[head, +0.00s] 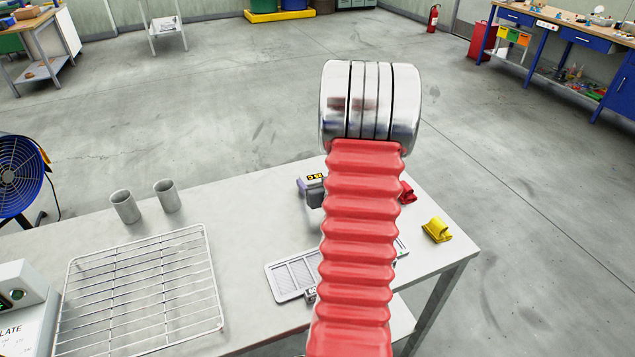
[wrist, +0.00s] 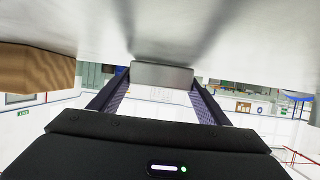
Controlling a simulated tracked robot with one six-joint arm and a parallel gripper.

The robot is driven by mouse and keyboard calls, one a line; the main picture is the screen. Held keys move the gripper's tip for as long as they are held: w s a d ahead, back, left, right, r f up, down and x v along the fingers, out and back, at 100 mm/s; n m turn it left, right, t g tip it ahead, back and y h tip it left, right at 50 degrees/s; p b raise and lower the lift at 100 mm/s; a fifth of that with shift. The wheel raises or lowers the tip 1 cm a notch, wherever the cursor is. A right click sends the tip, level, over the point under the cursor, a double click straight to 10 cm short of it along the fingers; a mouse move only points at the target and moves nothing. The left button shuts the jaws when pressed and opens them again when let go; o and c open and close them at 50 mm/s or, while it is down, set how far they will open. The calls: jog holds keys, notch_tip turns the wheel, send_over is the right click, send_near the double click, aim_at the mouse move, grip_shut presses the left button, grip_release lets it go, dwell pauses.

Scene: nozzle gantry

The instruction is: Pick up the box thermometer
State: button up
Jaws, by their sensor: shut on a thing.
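In the wrist view my gripper (wrist: 162,84) is shut on a plain grey box (wrist: 162,72), which I take to be the box thermometer. The two dark fingers press on its left and right sides, and its face towards the camera shows no markings. The box is at or close to the pale table surface (wrist: 225,35); I cannot tell whether it touches. In the head view my red ribbed arm hides much of the table's right half, and I cannot make out the gripper there. A grey device with a yellow-and-black label (head: 313,182) shows partly left of the arm.
A brown block (wrist: 35,70) is at the left in the wrist view. In the head view, a wire rack (head: 140,290), two grey cups (head: 125,206) (head: 167,195), a pale vented panel (head: 292,277), a red item (head: 407,193) and a yellow item (head: 437,230) are on the table.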

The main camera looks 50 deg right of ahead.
notch_tip(320, 180, up, 10)
jog(key=shift+f, duration=0.1)
dwell(0.4)
dwell(0.5)
jog(key=w+a+n+t+y, duration=0.1)
jog(key=w+a+n+y, duration=0.1)
jog(key=w+a, duration=0.75)
jog(key=w+a+n+t+y, duration=0.1)
jog(key=w+a, duration=0.6)
jog(key=a, duration=0.6)
jog(key=w+a+n+y, duration=0.1)
jog(key=a, duration=0.7)
jog(key=w+a+f+n+y, duration=0.1)
jog(key=a+y, duration=0.1)
jog(key=a, duration=0.7)
jog(key=w+a+n+y, duration=0.1)
jog(key=a, duration=0.7)
jog(key=shift+w+a+f+n, duration=0.15)
jog(key=shift+a+n, duration=0.1)
jog(key=shift+n, duration=0.15)
jog(key=shift+a, duration=0.4)
